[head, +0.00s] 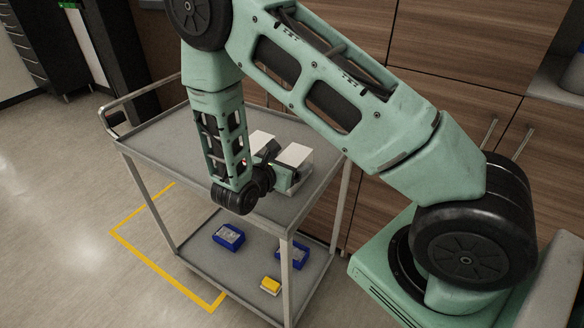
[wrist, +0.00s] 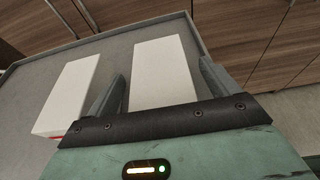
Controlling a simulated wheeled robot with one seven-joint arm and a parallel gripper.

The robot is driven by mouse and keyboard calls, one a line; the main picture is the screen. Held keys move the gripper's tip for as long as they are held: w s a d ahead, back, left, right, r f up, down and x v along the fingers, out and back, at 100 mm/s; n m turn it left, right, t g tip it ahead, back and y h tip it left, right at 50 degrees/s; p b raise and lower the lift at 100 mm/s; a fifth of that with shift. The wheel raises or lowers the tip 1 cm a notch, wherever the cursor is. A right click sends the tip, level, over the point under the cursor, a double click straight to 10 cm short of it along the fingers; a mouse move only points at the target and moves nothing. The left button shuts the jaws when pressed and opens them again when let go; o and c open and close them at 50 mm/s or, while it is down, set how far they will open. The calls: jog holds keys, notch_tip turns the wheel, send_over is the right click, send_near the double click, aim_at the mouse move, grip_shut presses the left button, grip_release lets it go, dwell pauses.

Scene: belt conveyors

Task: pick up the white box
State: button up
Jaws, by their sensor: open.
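Two white boxes lie on the top shelf of a grey cart. One white box (head: 295,154) is at my gripper (head: 284,177) in the head view; in the wrist view this box (wrist: 164,72) lies between the two fingers, with a gap on each side. The other white box (head: 263,140) is to its left; in the wrist view it (wrist: 72,92) lies outside the left finger and has a red mark low on its edge. My gripper (wrist: 162,72) is open and empty. In the head view my arm partly hides the cart top and the fingers are hard to see.
The cart's top shelf (head: 165,135) has a raised rim and is bare at left. Its lower shelf (head: 205,255) holds blue bins (head: 229,237) and a yellow item (head: 270,285). Wooden cabinets (head: 450,60) stand close behind. Yellow tape (head: 150,262) marks the floor at left.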

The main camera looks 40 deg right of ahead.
jog(key=c, duration=1.3)
jog(key=shift+r, duration=0.1)
